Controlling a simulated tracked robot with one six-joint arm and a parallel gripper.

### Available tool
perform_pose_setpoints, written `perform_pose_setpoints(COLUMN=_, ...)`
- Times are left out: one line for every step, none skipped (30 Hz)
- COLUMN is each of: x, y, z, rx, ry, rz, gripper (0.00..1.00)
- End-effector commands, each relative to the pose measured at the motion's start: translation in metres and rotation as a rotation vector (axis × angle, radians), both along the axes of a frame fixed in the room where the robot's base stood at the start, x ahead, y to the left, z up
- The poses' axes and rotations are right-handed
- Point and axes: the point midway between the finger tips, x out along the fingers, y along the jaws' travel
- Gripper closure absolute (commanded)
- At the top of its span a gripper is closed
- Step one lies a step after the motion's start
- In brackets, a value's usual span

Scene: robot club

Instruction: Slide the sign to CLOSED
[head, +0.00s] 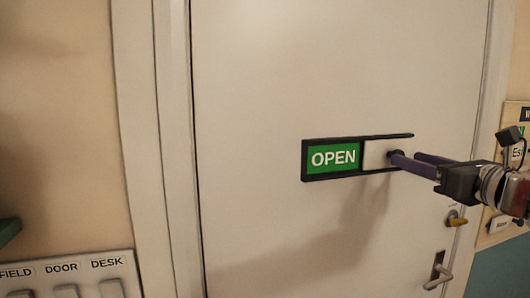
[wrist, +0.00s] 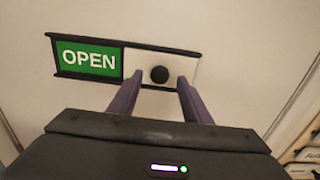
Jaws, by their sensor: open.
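The sign is a dark-framed slider on a white door. Its green panel (head: 333,157) reads OPEN on the left half, and the OPEN panel also shows in the wrist view (wrist: 88,58). A white sliding cover (head: 376,154) sits over the right half, with a round black knob (wrist: 159,74) on it. My gripper (head: 398,156) is at the right half of the sign. In the wrist view my gripper (wrist: 158,88) is open, with one purple finger on each side below the knob. I cannot tell whether the fingers touch it.
The door (head: 300,70) is flat and clear around the sign. A lever handle (head: 439,271) and a brass lock (head: 456,218) are below right. A switch panel (head: 70,275) labelled FIELD, DOOR, DESK is at lower left. A board (head: 497,228) hangs at right.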

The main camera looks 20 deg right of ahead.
Motion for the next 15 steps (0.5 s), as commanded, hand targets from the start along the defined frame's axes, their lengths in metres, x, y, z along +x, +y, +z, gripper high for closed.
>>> perform_pose_setpoints(x=0.006, y=0.001, z=0.000, rx=0.000, ry=0.000, rz=0.004, gripper=0.56)
perform_pose_setpoints(x=0.009, y=0.001, z=0.000, rx=-0.001, ry=-0.001, rz=0.003, gripper=0.56)
perform_pose_setpoints(x=0.013, y=0.001, z=0.001, rx=-0.001, ry=-0.001, rz=0.002, gripper=0.56)
perform_pose_setpoints(x=0.015, y=0.001, z=0.000, rx=-0.001, ry=-0.001, rz=0.003, gripper=0.56)
perform_pose_setpoints(x=0.017, y=0.001, z=0.000, rx=-0.001, ry=-0.001, rz=0.003, gripper=0.56)
perform_pose_setpoints(x=0.019, y=0.001, z=0.000, rx=0.000, ry=-0.001, rz=0.002, gripper=0.56)
perform_pose_setpoints(x=0.021, y=0.001, z=0.000, rx=0.000, ry=0.000, rz=0.001, gripper=0.56)
perform_pose_setpoints(x=0.022, y=0.001, z=0.000, rx=0.000, ry=0.000, rz=0.001, gripper=0.56)
perform_pose_setpoints(x=0.023, y=0.001, z=0.000, rx=0.000, ry=0.000, rz=0.000, gripper=0.56)
perform_pose_setpoints(x=0.023, y=0.001, z=0.000, rx=0.000, ry=0.000, rz=0.000, gripper=0.56)
perform_pose_setpoints(x=0.024, y=0.001, z=0.000, rx=0.000, ry=0.000, rz=0.000, gripper=0.56)
perform_pose_setpoints(x=0.024, y=0.000, z=0.000, rx=0.000, ry=0.000, rz=0.000, gripper=0.56)
perform_pose_setpoints(x=0.024, y=0.000, z=0.000, rx=-0.001, ry=0.000, rz=0.000, gripper=0.56)
perform_pose_setpoints(x=0.024, y=0.000, z=0.000, rx=0.000, ry=0.000, rz=-0.001, gripper=0.56)
perform_pose_setpoints(x=0.023, y=0.000, z=0.000, rx=0.000, ry=0.000, rz=-0.001, gripper=0.56)
